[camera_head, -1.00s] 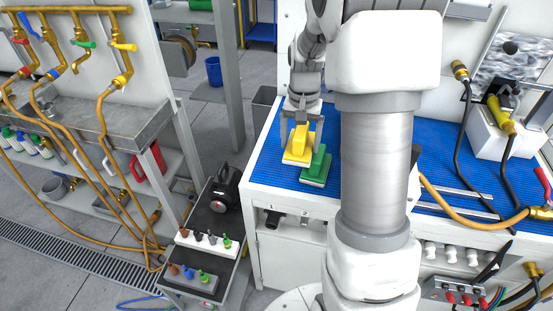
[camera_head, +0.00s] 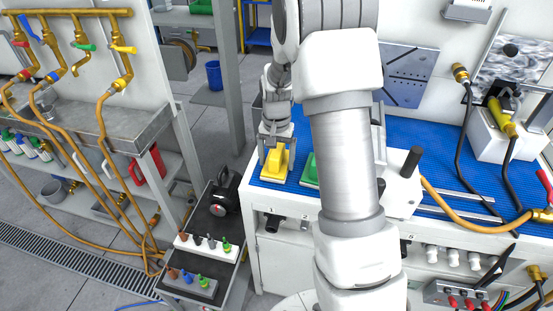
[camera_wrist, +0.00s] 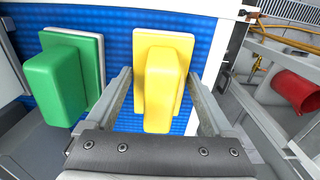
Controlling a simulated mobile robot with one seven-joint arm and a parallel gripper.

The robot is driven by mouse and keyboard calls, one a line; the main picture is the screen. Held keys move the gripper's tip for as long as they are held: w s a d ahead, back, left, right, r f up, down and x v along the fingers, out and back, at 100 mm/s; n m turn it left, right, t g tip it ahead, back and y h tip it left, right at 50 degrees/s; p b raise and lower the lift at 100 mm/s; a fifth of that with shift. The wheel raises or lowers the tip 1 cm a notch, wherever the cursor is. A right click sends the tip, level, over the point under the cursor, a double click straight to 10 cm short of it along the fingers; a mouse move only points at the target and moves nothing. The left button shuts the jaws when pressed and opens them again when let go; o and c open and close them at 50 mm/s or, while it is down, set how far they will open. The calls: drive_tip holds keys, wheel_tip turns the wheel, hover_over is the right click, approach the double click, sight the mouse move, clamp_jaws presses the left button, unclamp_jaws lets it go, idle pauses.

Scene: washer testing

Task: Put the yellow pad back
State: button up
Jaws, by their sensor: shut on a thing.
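The yellow pad (camera_head: 275,163) has a raised block handle on a flat base, and it is at the left end of the blue mat (camera_head: 425,136). My gripper (camera_head: 277,155) is above it with a finger on each side, shut on it. In the wrist view the yellow pad (camera_wrist: 162,85) is between the two fingers (camera_wrist: 161,92), over the blue surface. I cannot tell whether its base touches the mat. The green pad (camera_wrist: 60,82) lies to its left in the wrist view. In the head view my arm partly hides the green pad (camera_head: 309,171).
The white bench's left edge is close to the yellow pad. A cart (camera_head: 212,218) with small coloured bottles stands left of the bench. A red container (camera_wrist: 296,92) shows at right in the wrist view. Hoses and metal rods lie on the bench's right part.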

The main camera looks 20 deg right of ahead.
sight(276, 151)
drive_tip(key=shift+f, duration=0.15)
drive_tip(key=o, duration=0.9)
wheel_tip(276, 151, up, 12)
drive_tip(key=shift+r+p, duration=0.2)
drive_tip(key=shift+p, duration=0.6)
drive_tip(key=s+a+r+n+t, duration=0.3)
drive_tip(key=s+a+r, duration=0.2)
drive_tip(key=s+r, duration=0.65)
drive_tip(key=s+n+t, duration=0.1)
drive_tip(key=s, duration=0.3)
drive_tip(key=s+a+n, duration=0.1)
drive_tip(key=s, duration=0.3)
drive_tip(key=s+a+n+t, duration=0.1)
drive_tip(key=s, duration=0.3)
drive_tip(key=shift+s+r+n+t, duration=0.3)
drive_tip(key=shift+r+n, duration=0.1)
